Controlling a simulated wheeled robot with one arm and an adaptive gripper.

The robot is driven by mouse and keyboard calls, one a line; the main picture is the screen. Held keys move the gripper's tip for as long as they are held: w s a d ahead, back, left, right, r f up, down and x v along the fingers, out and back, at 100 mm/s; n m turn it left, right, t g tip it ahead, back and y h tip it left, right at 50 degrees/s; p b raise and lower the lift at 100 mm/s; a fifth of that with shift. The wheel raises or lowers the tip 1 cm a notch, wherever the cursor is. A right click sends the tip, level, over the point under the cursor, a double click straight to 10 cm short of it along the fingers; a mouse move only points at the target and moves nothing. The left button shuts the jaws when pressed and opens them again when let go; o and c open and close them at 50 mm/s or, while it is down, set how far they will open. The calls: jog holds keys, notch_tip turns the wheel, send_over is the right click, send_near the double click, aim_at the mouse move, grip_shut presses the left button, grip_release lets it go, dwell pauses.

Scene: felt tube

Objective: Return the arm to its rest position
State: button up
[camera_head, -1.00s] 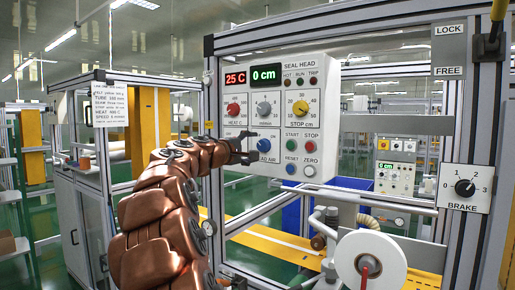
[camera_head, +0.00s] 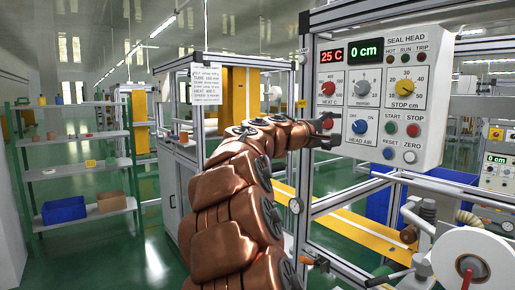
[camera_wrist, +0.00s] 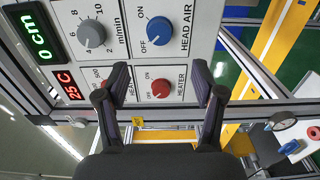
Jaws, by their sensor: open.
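My copper-coloured arm reaches up and right in the head view, with my gripper (camera_head: 325,133) at the lower left of the white seal head panel (camera_head: 430,110). The gripper's dark fingers are open. In the wrist view my gripper (camera_wrist: 160,74) has its two fingers spread on either side of the red heater knob (camera_wrist: 161,88). I see no finger closed on the knob, and the gap in depth is hard to judge. The blue head air knob (camera_wrist: 160,31) is just beyond. The displays read 25 C and 0 cm.
A metal frame (camera_head: 308,200) surrounds the panel close to my arm. A white reel (camera_head: 470,262) stands at lower right. A cabinet (camera_head: 181,160) is behind my arm. A shelf (camera_head: 80,172) with a blue bin (camera_head: 63,210) stands left, with open green floor between.

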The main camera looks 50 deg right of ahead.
jog(key=a+f+t+y, duration=0.4)
jog(key=a+f+y, duration=0.6)
jog(key=a+f, duration=1.75)
jog(key=s+a+f+y, duration=0.2)
jog(key=s+a+f, duration=0.2)
jog(key=a, duration=0.5)
jog(key=s+a+f+n+g+y, duration=0.1)
jog(key=s+a+f+y, duration=0.2)
jog(key=a, duration=0.6)
jog(key=s+a+f+n+g+y, duration=0.1)
jog(key=s+a+f+y, duration=0.1)
jog(key=s+a+f, duration=0.4)
jog(key=a+f, duration=0.1)
jog(key=a, duration=0.2)
jog(key=shift+f+y, duration=0.3)
jog(key=shift+f, duration=0.05)
